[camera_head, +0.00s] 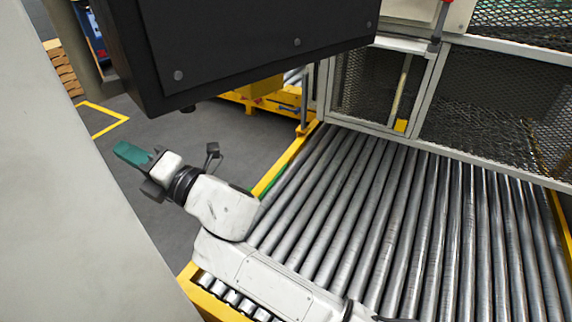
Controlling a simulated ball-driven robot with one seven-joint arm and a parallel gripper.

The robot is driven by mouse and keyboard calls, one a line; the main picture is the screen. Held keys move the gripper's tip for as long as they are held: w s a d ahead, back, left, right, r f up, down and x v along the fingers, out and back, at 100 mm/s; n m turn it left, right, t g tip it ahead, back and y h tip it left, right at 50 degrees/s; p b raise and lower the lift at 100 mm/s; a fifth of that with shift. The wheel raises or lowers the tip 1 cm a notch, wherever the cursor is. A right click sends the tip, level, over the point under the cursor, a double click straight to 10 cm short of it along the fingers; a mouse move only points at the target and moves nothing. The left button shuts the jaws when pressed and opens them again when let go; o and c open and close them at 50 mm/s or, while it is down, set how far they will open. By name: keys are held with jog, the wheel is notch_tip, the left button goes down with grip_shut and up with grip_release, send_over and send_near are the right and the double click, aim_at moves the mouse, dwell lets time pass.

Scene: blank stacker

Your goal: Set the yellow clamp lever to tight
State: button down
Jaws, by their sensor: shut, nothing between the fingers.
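My gripper (124,150) is at the left, at the end of my white arm, with its green fingers pointing up and left. The fingers look shut, with nothing held. It is over the grey floor, left of the roller conveyor. I cannot make out a yellow clamp lever for certain. A small yellow piece (401,125) shows at the foot of a pale rod behind the mesh guard, well apart from my gripper; I cannot tell what it is.
A roller conveyor (375,200) with yellow side rails fills the centre and right. A mesh guard (480,90) closes its far side. A dark box-like housing (240,45) hangs above my gripper. A pale panel (70,220) stands close on the left. Grey floor (215,130) is open between.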

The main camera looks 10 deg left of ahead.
jog(key=w+d+f+m+t+h+p, duration=0.1)
jog(key=d+m+t+h+p, duration=0.1)
jog(key=d+m+h, duration=0.2)
jog(key=w+d+f+m+t+h+p, duration=0.2)
jog(key=d+m+t+h, duration=0.1)
jog(key=d+m, duration=0.7)
jog(key=w+d+f+m+t+h+p, duration=0.1)
jog(key=d+m+h, duration=0.4)
jog(key=d, duration=0.7)
jog(key=shift+w+d+f+m+t+h+p, duration=0.35)
jog(key=shift+f+m+t+p, duration=0.35)
jog(key=shift+m+t+p, duration=0.4)
